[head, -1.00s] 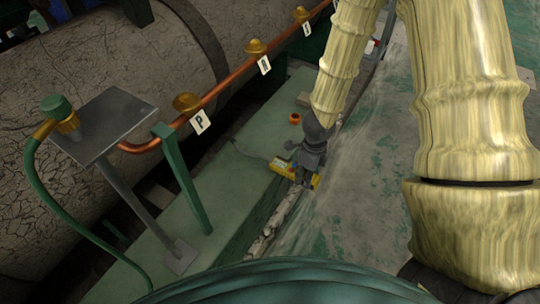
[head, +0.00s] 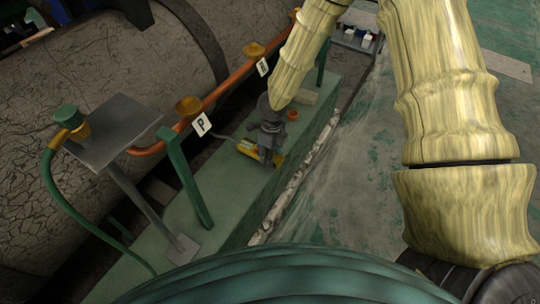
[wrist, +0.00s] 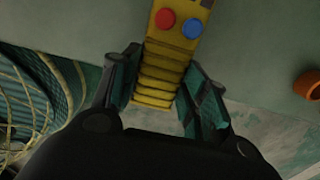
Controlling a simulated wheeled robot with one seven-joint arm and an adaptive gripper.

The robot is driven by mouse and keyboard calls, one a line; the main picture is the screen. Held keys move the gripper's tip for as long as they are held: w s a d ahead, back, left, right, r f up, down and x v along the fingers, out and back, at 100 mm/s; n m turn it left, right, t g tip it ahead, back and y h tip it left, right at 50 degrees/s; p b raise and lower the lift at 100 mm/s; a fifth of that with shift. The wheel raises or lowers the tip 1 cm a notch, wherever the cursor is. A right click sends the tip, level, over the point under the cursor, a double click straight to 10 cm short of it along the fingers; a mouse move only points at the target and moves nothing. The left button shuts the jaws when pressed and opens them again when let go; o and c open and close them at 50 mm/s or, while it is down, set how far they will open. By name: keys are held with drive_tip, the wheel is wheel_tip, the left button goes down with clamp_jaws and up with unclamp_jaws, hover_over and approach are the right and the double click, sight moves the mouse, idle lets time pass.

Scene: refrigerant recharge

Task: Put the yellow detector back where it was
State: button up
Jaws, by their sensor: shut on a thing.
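The yellow detector (wrist: 162,72) has a ribbed grip, a red button and a blue button. A thin grey probe runs from its far end toward the upper left in the head view. My gripper (wrist: 160,90) is shut on the ribbed grip, with one finger on each side. In the head view my gripper (head: 268,158) and the detector (head: 246,149) are over the green ledge (head: 225,185), left of its front edge. I cannot tell whether the detector touches the ledge. My fingers hide part of it.
An orange ring (head: 292,115) lies on the ledge beyond my gripper; it also shows in the wrist view (wrist: 308,83). A copper pipe (head: 225,103) with valves and tags, one marked P (head: 201,125), runs behind. A green post (head: 184,178) and grey stand (head: 150,205) are at left.

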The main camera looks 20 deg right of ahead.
drive_tip(key=shift+w+a+f+b, duration=0.15)
drive_tip(key=shift+f+b, duration=0.15)
drive_tip(key=shift+f, duration=0.45)
drive_tip(key=shift+f, duration=0.1)
drive_tip(key=o, duration=1)
drive_tip(key=shift+c, duration=0.2)
drive_tip(key=shift+r+p, duration=1.2)
drive_tip(key=shift+r, duration=2.7)
